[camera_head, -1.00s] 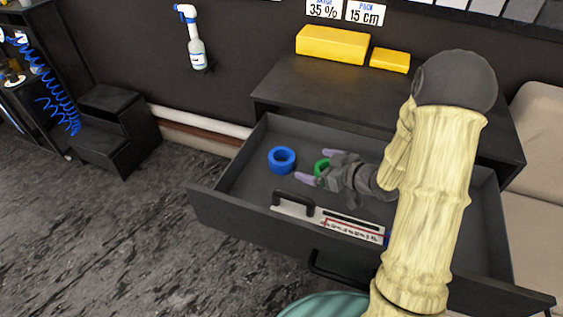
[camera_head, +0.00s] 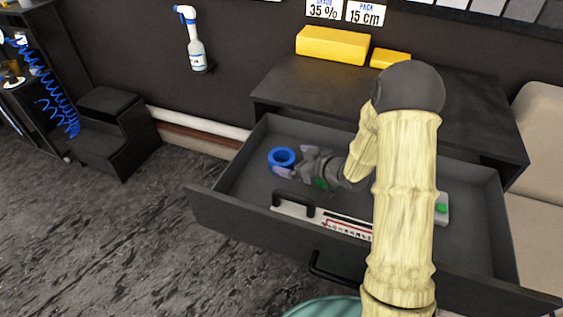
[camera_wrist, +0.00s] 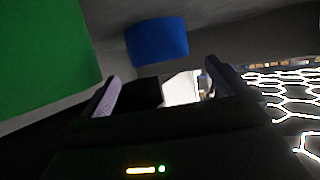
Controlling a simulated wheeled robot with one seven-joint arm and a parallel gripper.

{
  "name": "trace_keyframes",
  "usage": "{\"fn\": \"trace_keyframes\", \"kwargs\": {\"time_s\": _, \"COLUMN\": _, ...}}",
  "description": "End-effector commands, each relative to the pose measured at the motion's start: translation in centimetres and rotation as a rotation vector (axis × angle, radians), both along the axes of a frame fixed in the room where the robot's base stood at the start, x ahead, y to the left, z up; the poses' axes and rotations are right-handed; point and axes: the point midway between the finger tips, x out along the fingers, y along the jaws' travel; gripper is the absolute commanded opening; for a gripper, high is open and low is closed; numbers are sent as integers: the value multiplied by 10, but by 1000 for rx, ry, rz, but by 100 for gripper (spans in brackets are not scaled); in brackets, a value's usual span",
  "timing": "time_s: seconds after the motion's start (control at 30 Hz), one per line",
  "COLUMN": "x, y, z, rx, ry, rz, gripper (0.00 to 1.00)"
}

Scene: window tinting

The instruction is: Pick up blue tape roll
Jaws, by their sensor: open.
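The blue tape roll (camera_head: 282,157) lies in the left part of the open drawer. My gripper (camera_head: 295,162) is inside the drawer, just right of the roll, with its fingers apart and pointing towards it. In the wrist view the blue roll (camera_wrist: 157,41) is ahead of the gap between my two fingertips (camera_wrist: 162,85). Nothing is held. I cannot tell if a fingertip touches the roll.
A green roll (camera_head: 320,183) is mostly hidden under my gripper; a large green surface (camera_wrist: 45,55) fills the wrist view's left. A black-handled tool (camera_head: 293,200) and a ruler-like strip (camera_head: 345,224) lie near the drawer front (camera_head: 240,225). Yellow blocks (camera_head: 332,45) stand on the cabinet top.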

Motion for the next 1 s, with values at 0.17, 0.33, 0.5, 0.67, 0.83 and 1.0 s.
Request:
{"fn": "trace_keyframes", "kwargs": {"time_s": 0.17, "x": 16, "y": 18, "z": -13, "rx": -1, "ry": -1, "rz": 3, "gripper": 100}}
{"fn": "trace_keyframes", "kwargs": {"time_s": 0.33, "x": 21, "y": 23, "z": -14, "rx": 0, "ry": 0, "rz": 0, "gripper": 100}}
{"fn": "trace_keyframes", "kwargs": {"time_s": 0.5, "x": 21, "y": 22, "z": -14, "rx": 0, "ry": 0, "rz": 0, "gripper": 100}}
{"fn": "trace_keyframes", "kwargs": {"time_s": 0.67, "x": 21, "y": 22, "z": -14, "rx": 0, "ry": 0, "rz": 0, "gripper": 100}}
{"fn": "trace_keyframes", "kwargs": {"time_s": 0.83, "x": 21, "y": 22, "z": -14, "rx": 0, "ry": 0, "rz": 0, "gripper": 90}}
{"fn": "trace_keyframes", "kwargs": {"time_s": 1.0, "x": 21, "y": 22, "z": -14, "rx": 0, "ry": 0, "rz": 0, "gripper": 57}}
